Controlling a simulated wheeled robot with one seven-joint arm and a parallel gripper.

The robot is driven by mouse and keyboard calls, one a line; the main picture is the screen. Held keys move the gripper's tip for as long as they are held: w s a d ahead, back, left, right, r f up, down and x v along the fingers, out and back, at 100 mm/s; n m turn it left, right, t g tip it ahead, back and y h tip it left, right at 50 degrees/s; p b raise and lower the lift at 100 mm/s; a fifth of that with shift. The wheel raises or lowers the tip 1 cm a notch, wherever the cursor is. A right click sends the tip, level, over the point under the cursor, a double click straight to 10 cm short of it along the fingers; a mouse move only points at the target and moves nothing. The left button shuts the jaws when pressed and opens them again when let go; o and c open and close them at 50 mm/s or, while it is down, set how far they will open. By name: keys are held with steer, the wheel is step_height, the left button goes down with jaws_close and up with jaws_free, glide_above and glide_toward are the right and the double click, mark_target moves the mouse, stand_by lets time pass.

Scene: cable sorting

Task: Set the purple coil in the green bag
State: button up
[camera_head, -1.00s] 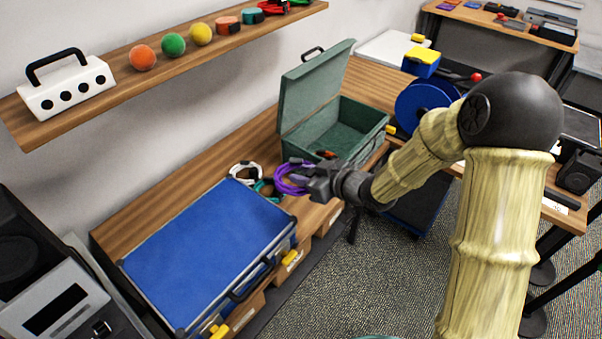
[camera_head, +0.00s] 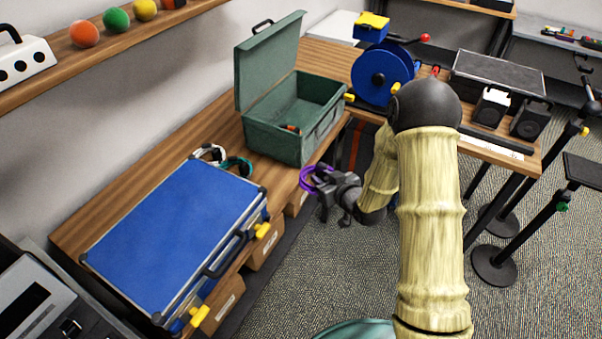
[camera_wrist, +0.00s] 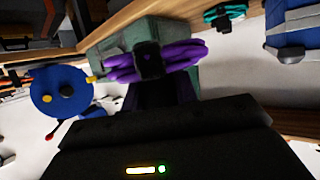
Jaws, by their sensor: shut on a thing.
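The purple coil (camera_head: 307,180) is in my gripper (camera_head: 321,181), which is shut on it and holds it just off the front edge of the bench. In the wrist view the purple coil (camera_wrist: 190,54) spans the fingers. I see no soft green bag. An open green case (camera_head: 281,137) stands on the bench behind and left of the coil, with its lid raised. A small orange and dark item (camera_head: 291,129) lies inside it. The coil is apart from the case in the head view. The case also shows behind the coil in the wrist view (camera_wrist: 130,33).
A closed blue case (camera_head: 173,238) fills the near bench. A white coil (camera_head: 211,152) and a teal coil (camera_head: 238,164) lie behind it. A blue reel (camera_head: 381,75) stands right of the green case. Open carpet lies below my arm.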

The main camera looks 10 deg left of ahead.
steer(key=d+f+m+t+h+b, duration=0.2)
steer(key=d+f+m+h+b, duration=0.5)
steer(key=d+f, duration=1.2)
steer(key=d, duration=0.4)
steer(key=shift+s+f+t+h, duration=0.25)
steer(key=shift+f+t+h, duration=0.05)
steer(key=shift+f, duration=0.05)
steer(key=shift+d, duration=0.15)
